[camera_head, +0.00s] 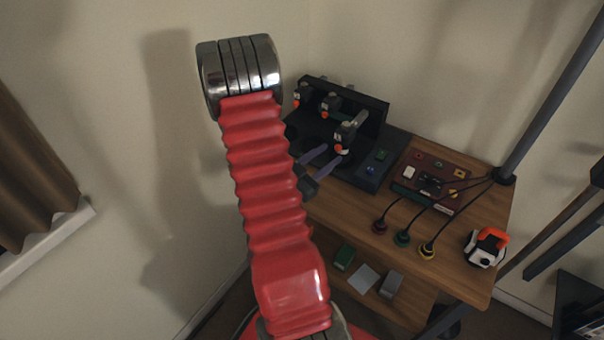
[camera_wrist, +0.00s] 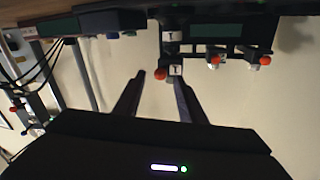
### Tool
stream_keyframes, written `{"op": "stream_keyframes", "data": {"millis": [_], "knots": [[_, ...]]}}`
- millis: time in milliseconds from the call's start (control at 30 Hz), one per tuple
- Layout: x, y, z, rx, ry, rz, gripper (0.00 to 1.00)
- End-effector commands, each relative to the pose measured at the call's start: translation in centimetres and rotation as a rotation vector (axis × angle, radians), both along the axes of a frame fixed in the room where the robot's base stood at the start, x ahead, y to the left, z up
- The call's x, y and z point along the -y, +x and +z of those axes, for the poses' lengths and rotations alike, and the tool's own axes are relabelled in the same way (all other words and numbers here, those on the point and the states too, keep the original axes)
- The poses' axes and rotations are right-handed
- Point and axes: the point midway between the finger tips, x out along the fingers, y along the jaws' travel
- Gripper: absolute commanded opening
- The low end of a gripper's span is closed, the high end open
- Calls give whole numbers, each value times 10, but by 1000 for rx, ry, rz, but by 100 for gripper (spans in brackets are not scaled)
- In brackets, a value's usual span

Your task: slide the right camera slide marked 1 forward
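The right camera slide marked 1 (camera_head: 346,132) is a dark block with an orange-red knob on the black device. In the wrist view its white marked face (camera_wrist: 176,70) and its knob (camera_wrist: 160,74) show. My gripper (camera_head: 334,152) is open, with two dark fingers apart. In the wrist view the knob appears between the fingertips of my gripper (camera_wrist: 160,78), and the marked face lies by the right fingertip. I cannot tell whether either finger touches it.
Two similar slides (camera_head: 330,104) (camera_head: 301,95) stand further left on the black device (camera_head: 376,115). A dark red box (camera_head: 455,180) with cables and an orange-white object (camera_head: 486,246) lie on the wooden table (camera_head: 400,270). Walls stand close behind.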

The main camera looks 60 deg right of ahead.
Motion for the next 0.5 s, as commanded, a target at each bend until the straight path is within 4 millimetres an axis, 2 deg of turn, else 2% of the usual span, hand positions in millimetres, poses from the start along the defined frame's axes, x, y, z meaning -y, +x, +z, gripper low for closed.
{"op": "stream_keyframes", "data": {"millis": [500], "knots": [[-63, 20, 0, -1, 0, 5, 37]]}}
